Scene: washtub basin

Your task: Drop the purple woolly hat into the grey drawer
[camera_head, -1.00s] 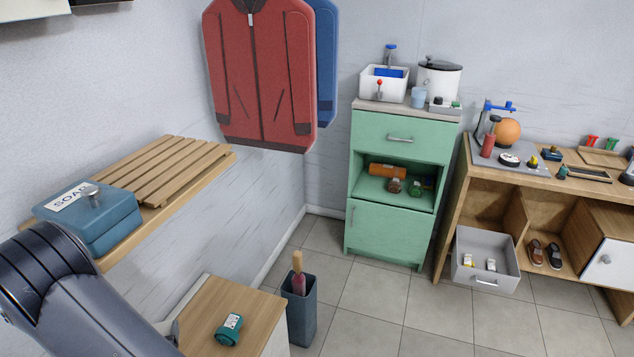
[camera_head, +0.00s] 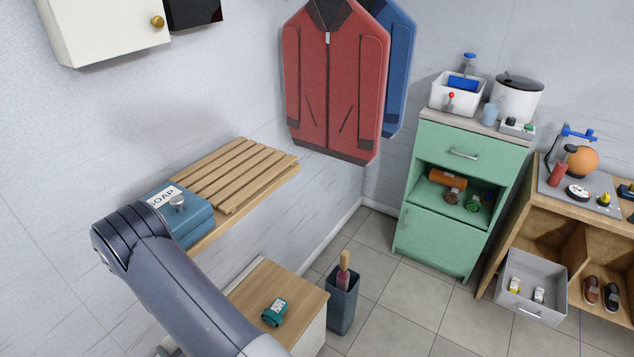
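The grey drawer (camera_head: 533,307) is at the lower right, pulled out from the wooden shelf unit. Two small objects, one yellow and white and one whitish, lie in it. I see no purple woolly hat in this view. My arm crosses the lower left, in front of the wooden shelf and the low cabinet. My gripper is outside the picture, so its state and anything in it cannot be seen.
A blue soap box (camera_head: 184,222) sits on the slatted shelf (camera_head: 243,170). A low cabinet (camera_head: 309,299) carries a teal item (camera_head: 275,312). A dark bin (camera_head: 342,308) stands beside it. A green cabinet (camera_head: 437,244) stands behind. Tiled floor (camera_head: 405,303) lies clear between.

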